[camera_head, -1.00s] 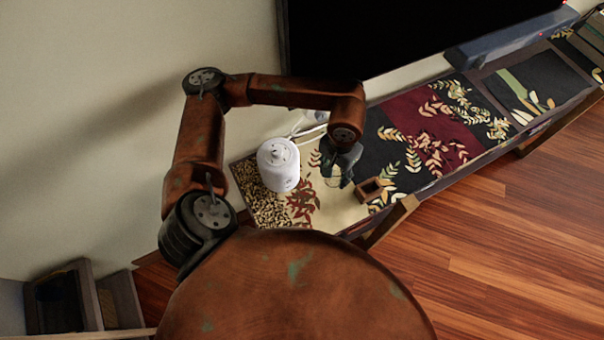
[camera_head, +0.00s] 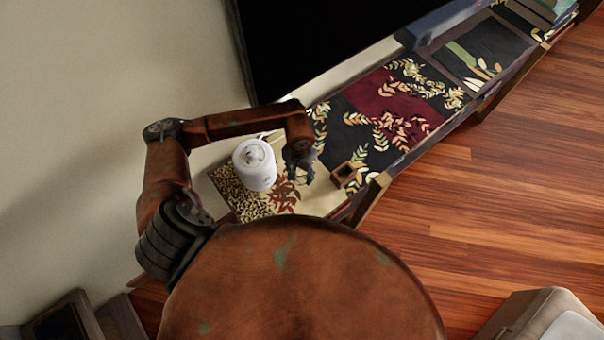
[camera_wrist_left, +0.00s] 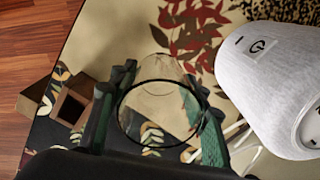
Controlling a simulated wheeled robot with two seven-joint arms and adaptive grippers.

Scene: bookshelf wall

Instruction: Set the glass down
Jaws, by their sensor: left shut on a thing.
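My right gripper is in neither view.
The open wooden box (camera_head: 343,174) is to the right, near the table's front edge. A dark screen (camera_head: 320,45) stands behind.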

